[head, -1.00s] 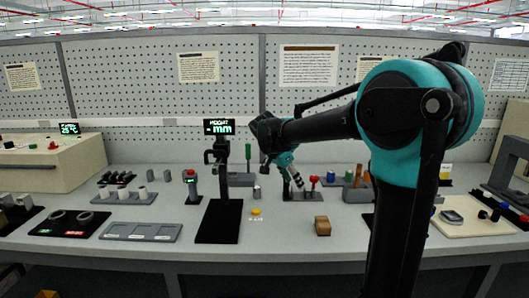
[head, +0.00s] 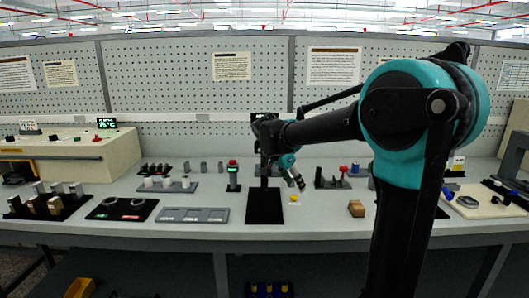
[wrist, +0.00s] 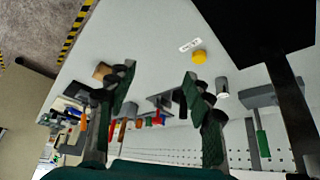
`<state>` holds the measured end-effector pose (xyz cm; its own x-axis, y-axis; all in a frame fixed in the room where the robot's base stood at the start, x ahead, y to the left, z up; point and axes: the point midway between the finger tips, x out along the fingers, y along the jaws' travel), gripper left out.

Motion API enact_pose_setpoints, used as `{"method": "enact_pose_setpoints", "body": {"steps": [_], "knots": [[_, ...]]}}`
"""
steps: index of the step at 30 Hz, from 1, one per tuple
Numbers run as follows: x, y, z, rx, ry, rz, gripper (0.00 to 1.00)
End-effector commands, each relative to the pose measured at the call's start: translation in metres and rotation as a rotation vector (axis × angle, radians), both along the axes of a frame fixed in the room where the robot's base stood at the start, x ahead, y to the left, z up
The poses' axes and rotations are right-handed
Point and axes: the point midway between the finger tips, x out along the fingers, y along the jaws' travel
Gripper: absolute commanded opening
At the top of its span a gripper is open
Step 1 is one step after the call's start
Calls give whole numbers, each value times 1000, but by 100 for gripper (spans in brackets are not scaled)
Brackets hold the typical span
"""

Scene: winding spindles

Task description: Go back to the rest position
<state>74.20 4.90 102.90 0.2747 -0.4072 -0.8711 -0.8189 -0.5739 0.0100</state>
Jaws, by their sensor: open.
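My gripper (head: 297,183) hangs above the bench in the head view, pointing down and to the right, at the end of my reaching arm. In the wrist view my gripper (wrist: 160,85) has its two dark fingers spread well apart, with nothing between them. The yellow button (head: 294,197) lies on the bench just below the fingertips in the head view. The yellow button also shows ahead of the right finger in the wrist view (wrist: 199,57).
The black base of the height gauge (head: 264,208) stands left of my gripper; my arm partly hides the gauge. A wooden block (head: 356,208) sits to the right. A grey three-part tray (head: 193,215) lies to the left. The front bench strip is mostly clear.

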Motion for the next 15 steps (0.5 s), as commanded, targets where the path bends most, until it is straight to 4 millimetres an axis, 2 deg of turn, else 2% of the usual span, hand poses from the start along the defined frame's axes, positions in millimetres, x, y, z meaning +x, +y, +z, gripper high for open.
{"method": "enact_pose_setpoints", "body": {"steps": [8, 15], "knots": [[-25, -22, -24, 22, 53, 101, 52], [-65, -46, -58, 53, 113, 256, 52]]}}
